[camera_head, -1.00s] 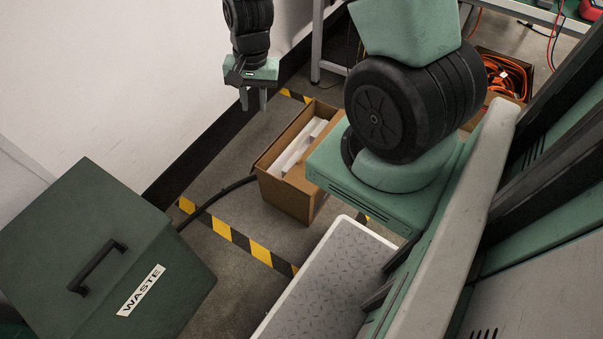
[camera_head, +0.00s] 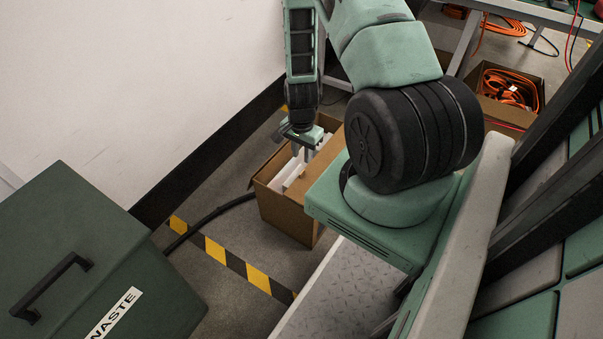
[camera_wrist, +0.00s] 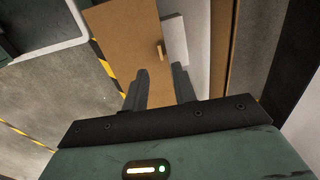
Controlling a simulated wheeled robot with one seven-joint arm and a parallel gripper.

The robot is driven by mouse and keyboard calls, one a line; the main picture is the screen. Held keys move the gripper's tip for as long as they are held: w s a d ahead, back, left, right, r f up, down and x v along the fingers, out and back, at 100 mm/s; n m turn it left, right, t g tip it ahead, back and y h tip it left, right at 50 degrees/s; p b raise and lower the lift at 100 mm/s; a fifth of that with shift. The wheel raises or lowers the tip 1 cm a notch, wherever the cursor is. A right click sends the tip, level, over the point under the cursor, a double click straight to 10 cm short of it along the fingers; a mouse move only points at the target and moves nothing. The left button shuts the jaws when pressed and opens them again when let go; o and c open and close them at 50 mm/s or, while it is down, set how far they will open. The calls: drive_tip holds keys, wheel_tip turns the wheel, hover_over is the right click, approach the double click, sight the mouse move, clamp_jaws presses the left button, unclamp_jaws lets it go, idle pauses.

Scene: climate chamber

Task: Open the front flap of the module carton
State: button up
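The module carton (camera_head: 283,213) is a brown box on the floor, its top open, with white pieces (camera_head: 290,176) inside. My gripper (camera_head: 301,153) hangs over the carton's back part, fingers pointing down. In the wrist view, a broad brown panel of the carton (camera_wrist: 124,38) lies left of a white piece (camera_wrist: 174,40). A small tan tab (camera_wrist: 160,50) sticks out near the panel's right edge. My gripper (camera_wrist: 160,70) is open and empty there, the tab showing between and beyond its fingertips. I cannot tell how far the fingertips are from the carton.
A green waste bin (camera_head: 85,260) stands at lower left. A white wall (camera_head: 130,90) runs behind. A black hose (camera_head: 222,209) and yellow-black tape (camera_head: 235,263) cross the floor. A box of orange cable (camera_head: 508,92) stands at the right, near a table.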

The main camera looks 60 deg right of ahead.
sight(302, 172)
wheel_tip(302, 172, down, 8)
drive_tip(key=shift+b, duration=1.2)
clamp_jaws()
